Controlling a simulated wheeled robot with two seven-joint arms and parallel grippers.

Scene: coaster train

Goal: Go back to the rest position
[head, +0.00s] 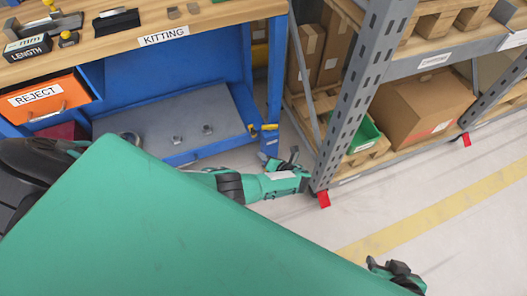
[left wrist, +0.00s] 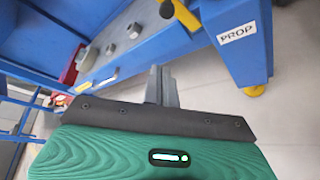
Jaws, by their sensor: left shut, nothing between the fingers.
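My left gripper (head: 286,161) is at the end of my teal left arm, beside the front right leg of the blue kitting bench (head: 273,105). In the left wrist view its fingers (left wrist: 162,86) are together, with nothing between them. They point toward the bench's lower part and the blue leg labelled PROP (left wrist: 237,45). A dark and teal part of my right arm (head: 398,275) shows at the lower right of the head view. Its fingers cannot be made out. My large teal body cover hides much of the floor.
A grey rack upright (head: 352,100) stands close to the right of my left gripper. The rack holds a cardboard box (head: 420,105) and a green bin (head: 362,138). An orange REJECT bin (head: 45,100) is at left. Floor with a yellow stripe (head: 435,217) is open at right.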

